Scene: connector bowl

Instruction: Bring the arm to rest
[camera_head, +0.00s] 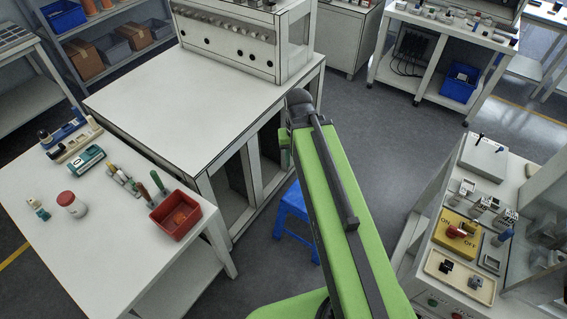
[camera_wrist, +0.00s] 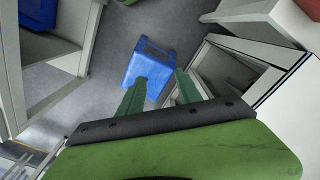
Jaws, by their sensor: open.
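My green arm (camera_head: 338,190) reaches up through the middle of the head view, over the aisle between the benches. My gripper (camera_wrist: 160,77) shows in the wrist view with its two dark green fingers apart and nothing between them. It points down toward a blue stool (camera_wrist: 149,68) on the grey floor, well short of touching it. The same stool shows partly behind my arm in the head view (camera_head: 292,212). The gripper's fingers cannot be made out in the head view.
A white table (camera_head: 110,225) at left holds a red bin (camera_head: 176,215), a red-capped jar (camera_head: 71,204) and tools. A white cabinet bench (camera_head: 170,85) stands behind. At right, a workstation carries a yellow ON/OFF switch box (camera_head: 457,236) and connectors. Grey floor lies between.

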